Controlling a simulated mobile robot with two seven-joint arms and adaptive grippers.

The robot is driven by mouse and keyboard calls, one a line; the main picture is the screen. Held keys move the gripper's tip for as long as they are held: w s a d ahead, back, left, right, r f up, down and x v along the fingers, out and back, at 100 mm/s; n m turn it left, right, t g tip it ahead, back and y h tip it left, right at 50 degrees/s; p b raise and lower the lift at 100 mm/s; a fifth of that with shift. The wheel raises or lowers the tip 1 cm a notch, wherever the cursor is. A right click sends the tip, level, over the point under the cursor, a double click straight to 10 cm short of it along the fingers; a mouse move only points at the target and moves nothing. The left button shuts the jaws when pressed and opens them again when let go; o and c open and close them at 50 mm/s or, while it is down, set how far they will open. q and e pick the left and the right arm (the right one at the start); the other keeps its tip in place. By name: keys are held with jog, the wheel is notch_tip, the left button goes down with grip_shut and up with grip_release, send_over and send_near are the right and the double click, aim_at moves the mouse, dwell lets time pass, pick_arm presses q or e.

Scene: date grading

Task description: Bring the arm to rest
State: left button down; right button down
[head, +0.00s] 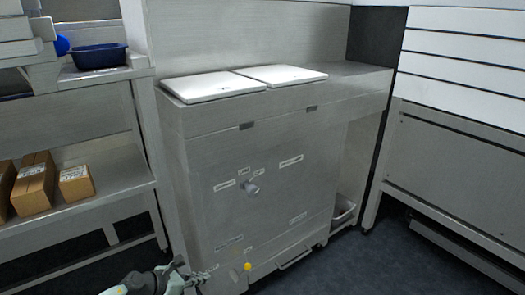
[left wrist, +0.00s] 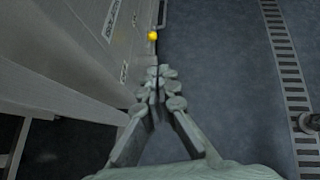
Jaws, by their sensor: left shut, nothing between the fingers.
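My left gripper (head: 202,277) shows at the bottom of the head view, in front of the lower part of a grey metal cabinet (head: 290,215). In the left wrist view the fingers of my left gripper (left wrist: 160,75) meet at their tips, with nothing between them. They point along the cabinet's side, above the dark floor (left wrist: 225,70). A small yellow knob (head: 247,267) is just right of the gripper in the head view. It also shows beyond the fingertips in the left wrist view (left wrist: 152,36). My right gripper is not in view.
Two white lids (head: 282,74) lie on the cabinet top. A shelf at left holds cardboard boxes (head: 76,183) and a dark blue tray (head: 98,56). A bin (head: 343,211) stands in the cabinet's right recess. Dark floor (head: 375,265) is clear at the front right.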

pick_arm(q)
jog(key=s+a+f+n+t+y, duration=0.1)
jog(key=s+a+n+t+y, duration=0.2)
jog(key=a+n, duration=0.7)
jog(key=s+a+n+t+y, duration=0.25)
jog(key=a+n+y, duration=0.3)
jog(key=n, duration=0.75)
jog(key=s+a+f+n+g+y, duration=0.1)
jog(key=s+a+f+n+g, duration=0.15)
jog(key=s+a+n, duration=0.4)
jog(key=s+a+f+n+g+y, duration=0.2)
jog(key=s+a+n+g, duration=0.2)
jog(key=s, duration=0.6)
jog(key=s+a+f+n+g+y, duration=0.1)
jog(key=s+a+f+n+g, duration=0.15)
jog(key=s+a+n, duration=0.45)
jog(key=s+d+f+n+h, duration=0.1)
jog(key=s+d+f+h, duration=0.1)
jog(key=d, duration=1)
jog(key=s+d+f+n+g+h, duration=0.1)
jog(key=s+d+f+h, duration=0.1)
jog(key=d, duration=1)
notch_tip(320, 180, down, 2)
jog(key=shift+s+f, duration=0.1)
jog(key=shift+s, duration=0.45)
jog(key=shift+g, duration=0.25)
